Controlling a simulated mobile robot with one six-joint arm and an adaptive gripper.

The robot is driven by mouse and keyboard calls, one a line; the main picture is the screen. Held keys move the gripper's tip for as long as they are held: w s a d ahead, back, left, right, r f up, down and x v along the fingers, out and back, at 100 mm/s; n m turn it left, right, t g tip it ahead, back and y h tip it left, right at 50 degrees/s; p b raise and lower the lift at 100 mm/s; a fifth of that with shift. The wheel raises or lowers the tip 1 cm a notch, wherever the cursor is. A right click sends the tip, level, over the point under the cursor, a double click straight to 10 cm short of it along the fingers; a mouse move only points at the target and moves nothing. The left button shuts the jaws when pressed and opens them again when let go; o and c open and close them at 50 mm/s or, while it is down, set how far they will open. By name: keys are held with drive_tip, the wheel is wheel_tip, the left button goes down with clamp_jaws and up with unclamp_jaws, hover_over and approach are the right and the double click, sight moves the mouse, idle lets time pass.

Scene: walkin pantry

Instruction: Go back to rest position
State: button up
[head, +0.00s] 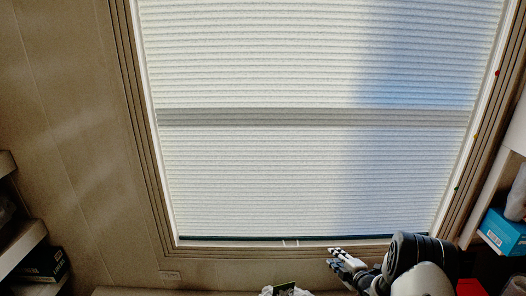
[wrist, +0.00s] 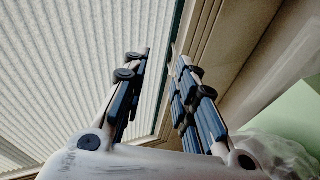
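My gripper (head: 332,257) is low in the head view, right of centre, in front of the lower edge of the window frame. Its fingers point left. In the wrist view my gripper (wrist: 163,62) has its two fingers apart, with nothing between them. The fingers point up in that view, across the window blind (wrist: 75,70) and its frame.
The large blind (head: 300,175) fills the middle. Shelves (head: 20,245) stand at left with a dark box (head: 42,264). At right is a blue box (head: 503,231) on a shelf. A whitish crumpled thing (head: 284,290) shows at the bottom edge.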

drive_tip(key=s+r+m+g+h, duration=0.1)
drive_tip(key=s+r+m+h, duration=0.2)
drive_tip(key=r, duration=0.9)
drive_tip(key=s+r+m+g+h, duration=0.1)
drive_tip(key=s+r+m+g, duration=0.3)
drive_tip(key=r, duration=0.9)
drive_tip(key=s+a+r+m+h, duration=0.1)
drive_tip(key=s+a+r+m, duration=0.25)
drive_tip(key=s, duration=0.35)
drive_tip(key=s+a+r+m, duration=0.2)
drive_tip(key=s+r+m, duration=0.1)
drive_tip(key=s+r, duration=0.3)
drive_tip(key=s+a+m+g+y, duration=0.1)
drive_tip(key=s+a+m, duration=0.1)
drive_tip(key=s, duration=1.1)
drive_tip(key=s+a+f+m+g, duration=0.1)
drive_tip(key=s+a, duration=0.4)
drive_tip(key=s, duration=0.8)
drive_tip(key=shift+s+a+f+m+g+y, duration=0.2)
drive_tip(key=shift+s+f+m+g+y, duration=0.3)
drive_tip(key=shift+m, duration=0.55)
drive_tip(key=shift+w+r, duration=0.2)
